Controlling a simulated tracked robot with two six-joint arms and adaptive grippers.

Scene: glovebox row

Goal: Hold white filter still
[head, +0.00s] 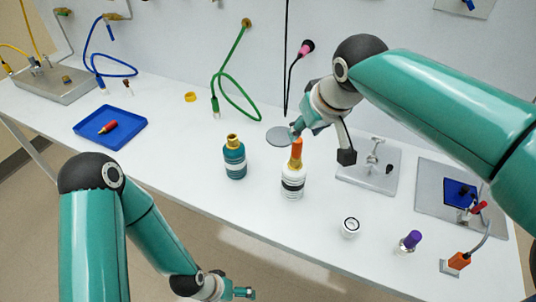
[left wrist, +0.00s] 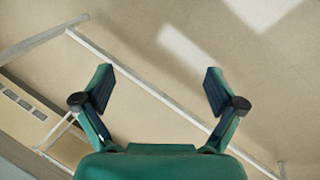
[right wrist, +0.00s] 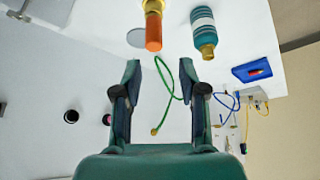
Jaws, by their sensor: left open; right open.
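The white filter (head: 292,186) stands upright on the white table, a white bottle shape with a black band, a gold neck and an orange top (head: 296,147). My right gripper (head: 305,131) is open close above and behind the orange top. In the right wrist view the orange top (right wrist: 153,40) lies just beyond the open fingertips (right wrist: 160,68), not between them; the white body is mostly out of frame. My left gripper (head: 243,293) is low in front of the table; in the left wrist view it is open and empty (left wrist: 157,78) over the floor.
A teal bottle (head: 235,163) with a gold neck stands just left of the filter. A grey disc (head: 278,137) lies behind it. A metal fixture (head: 370,168), a white round cap (head: 350,227) and a purple-topped piece (head: 411,240) are to the right. A green cable (head: 232,95) hangs behind.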

